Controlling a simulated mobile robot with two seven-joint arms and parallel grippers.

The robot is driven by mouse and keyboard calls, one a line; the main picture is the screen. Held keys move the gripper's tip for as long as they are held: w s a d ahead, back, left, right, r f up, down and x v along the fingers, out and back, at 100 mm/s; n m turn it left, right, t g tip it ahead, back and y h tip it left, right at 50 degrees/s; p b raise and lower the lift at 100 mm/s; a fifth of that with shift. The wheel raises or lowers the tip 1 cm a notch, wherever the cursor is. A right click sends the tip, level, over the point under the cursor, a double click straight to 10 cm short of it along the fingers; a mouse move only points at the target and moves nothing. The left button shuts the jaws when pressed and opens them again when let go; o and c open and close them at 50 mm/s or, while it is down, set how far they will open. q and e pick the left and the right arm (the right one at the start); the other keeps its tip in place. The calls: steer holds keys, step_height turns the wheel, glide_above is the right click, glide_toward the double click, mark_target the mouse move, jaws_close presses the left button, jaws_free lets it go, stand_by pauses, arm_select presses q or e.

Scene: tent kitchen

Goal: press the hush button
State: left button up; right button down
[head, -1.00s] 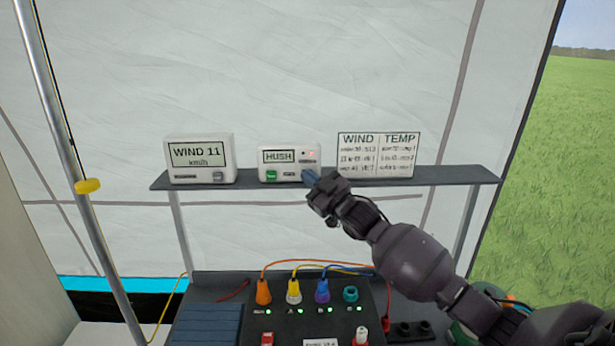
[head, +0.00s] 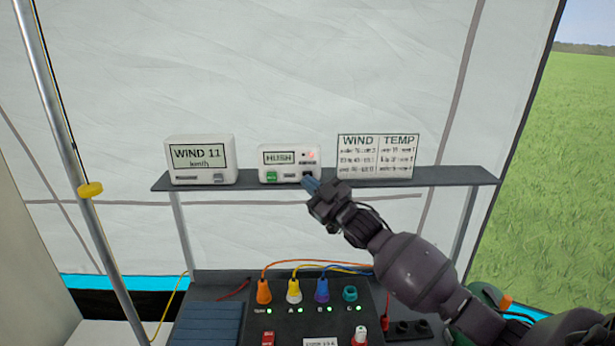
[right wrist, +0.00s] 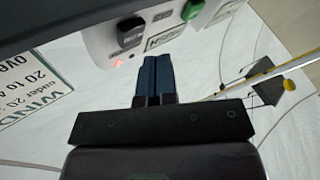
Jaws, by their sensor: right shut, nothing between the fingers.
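The white box (head: 290,158) with a HUSH display (head: 278,157) stands on the shelf. Its front has a green button (head: 271,176) at lower left, a dark button (head: 307,175) at lower right and a lit red light (head: 311,155). In the right wrist view the box is turned over, with the dark button (right wrist: 131,32) and green button (right wrist: 193,9) along its upper part. My right gripper (head: 311,184) is shut and empty, its blue fingertips just below and in front of the dark button. I cannot tell whether they touch the box. My left gripper is not in view.
A WIND 11 box (head: 200,160) stands to the left on the grey shelf (head: 450,176), and a WIND/TEMP card (head: 378,156) to the right. Below is a dark panel (head: 290,325) with coloured plugs and cables. A pole (head: 70,140) stands at left.

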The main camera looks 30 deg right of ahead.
steer(key=s+a+p, duration=0.1)
steer(key=s, duration=0.1)
steer(key=s+a+p, duration=0.1)
steer(key=shift+s+a, duration=0.15)
steer(key=shift+s, duration=0.25)
stand_by(0.7)
steer(key=s+a+f+m+g+h, duration=0.2)
steer(key=s+a+f+g, duration=0.15)
steer(key=s+f, duration=0.4)
steer(key=s+a+f+m+g+h, duration=0.25)
steer(key=s+f+g, duration=0.3)
steer(key=f, duration=0.35)
steer(key=s+a+f+m+g, duration=0.2)
steer(key=s+f+g, duration=0.15)
steer(key=s, duration=0.75)
steer(key=s+a+f+m+g, duration=0.15)
steer(key=s+g, duration=0.35)
steer(key=s, duration=0.5)
steer(key=w+f+t+b, duration=0.1)
steer(key=w+f+t, duration=0.2)
steer(key=f, duration=0.3)
steer(key=w+f+n+t+b, duration=0.1)
steer(key=w+f+t, duration=0.2)
steer(key=f+t, duration=0.2)
steer(key=shift+w+f, duration=0.25)
steer(key=shift+f, duration=0.6)
